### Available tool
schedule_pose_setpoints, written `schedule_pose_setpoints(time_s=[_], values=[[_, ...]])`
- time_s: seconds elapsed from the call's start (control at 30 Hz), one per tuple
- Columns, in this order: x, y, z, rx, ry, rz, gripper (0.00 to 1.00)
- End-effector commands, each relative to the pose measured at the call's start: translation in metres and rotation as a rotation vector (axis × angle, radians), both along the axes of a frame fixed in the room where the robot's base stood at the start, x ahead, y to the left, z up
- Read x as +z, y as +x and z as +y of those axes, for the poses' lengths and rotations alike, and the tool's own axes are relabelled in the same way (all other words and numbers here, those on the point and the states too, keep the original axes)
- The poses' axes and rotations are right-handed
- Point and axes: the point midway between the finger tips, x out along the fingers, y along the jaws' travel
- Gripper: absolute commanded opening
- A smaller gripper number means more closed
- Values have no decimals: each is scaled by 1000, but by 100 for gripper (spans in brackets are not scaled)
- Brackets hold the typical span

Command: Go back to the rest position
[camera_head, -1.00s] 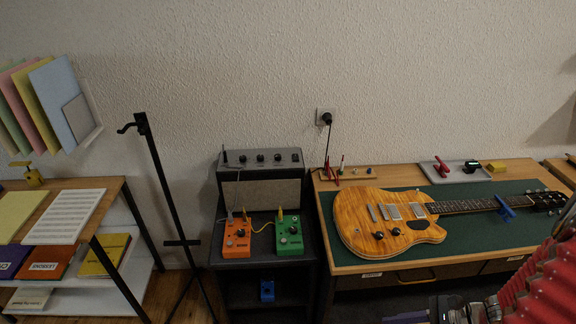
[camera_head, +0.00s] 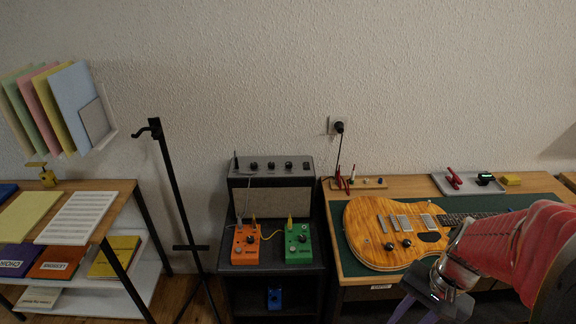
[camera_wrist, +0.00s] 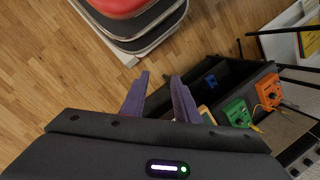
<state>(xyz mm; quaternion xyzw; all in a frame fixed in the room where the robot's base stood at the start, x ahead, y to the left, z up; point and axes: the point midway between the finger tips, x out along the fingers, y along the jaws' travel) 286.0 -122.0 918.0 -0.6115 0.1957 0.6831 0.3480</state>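My gripper (camera_head: 417,312) is at the lower right of the head view, in front of the guitar table. My red-sleeved arm covers much of the guitar's neck. The gripper looks empty.
An orange guitar (camera_head: 380,250) lies on the green mat (camera_head: 354,265). Left of it, an amplifier (camera_head: 272,200) stands behind an orange pedal (camera_head: 245,245) and a green pedal (camera_head: 298,244). A black stand (camera_head: 176,200) and a sheet-music shelf (camera_head: 128,187) are further left.

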Motion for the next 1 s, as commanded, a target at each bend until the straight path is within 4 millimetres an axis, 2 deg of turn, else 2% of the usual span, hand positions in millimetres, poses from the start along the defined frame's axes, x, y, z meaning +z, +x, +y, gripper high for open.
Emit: schedule_pose_setpoints(time_s=[0.2, 0.57, 1.0], values=[[34, 7, 11, 201, -137, -94, 28], [90, 15, 40, 451, -322, -262, 28], [158, 14, 104, 667, -418, -525, 28]])
